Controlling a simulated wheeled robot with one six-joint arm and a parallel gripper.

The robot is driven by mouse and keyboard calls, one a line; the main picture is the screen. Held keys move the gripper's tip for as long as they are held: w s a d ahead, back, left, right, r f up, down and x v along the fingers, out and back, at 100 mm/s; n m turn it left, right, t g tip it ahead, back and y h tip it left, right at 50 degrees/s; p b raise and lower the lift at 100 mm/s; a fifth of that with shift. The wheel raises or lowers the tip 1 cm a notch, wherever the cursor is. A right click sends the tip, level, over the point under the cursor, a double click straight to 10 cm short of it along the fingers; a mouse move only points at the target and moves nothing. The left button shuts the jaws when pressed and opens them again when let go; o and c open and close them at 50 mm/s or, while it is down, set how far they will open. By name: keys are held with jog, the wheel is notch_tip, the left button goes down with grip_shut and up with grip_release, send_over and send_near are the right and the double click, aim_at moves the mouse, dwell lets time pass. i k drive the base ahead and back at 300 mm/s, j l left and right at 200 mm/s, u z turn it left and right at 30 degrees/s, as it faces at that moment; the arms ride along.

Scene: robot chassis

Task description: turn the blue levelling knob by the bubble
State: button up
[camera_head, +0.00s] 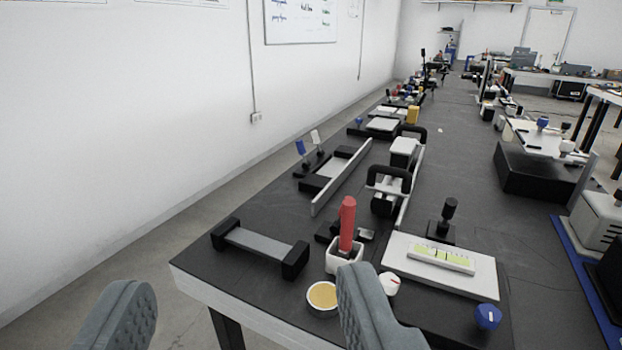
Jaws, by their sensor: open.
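The blue levelling knob (488,316) with a pale mark sits at the near right corner of a white plate (478,282). The plate carries a yellow-green bubble level (440,257). My gripper (243,315) is open, its two grey fingers apart at the bottom of the view.
A white knob (388,284), a red handle (347,222) in a white holder and a round yellow-topped tin (322,296) stand near the right finger. A black-ended bar (259,244) lies left. A black post (449,212) stands behind the plate. Bare dark tabletop (215,260) lies at left.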

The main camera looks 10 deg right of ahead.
aim_at(487, 316)
jog(key=z, duration=1)
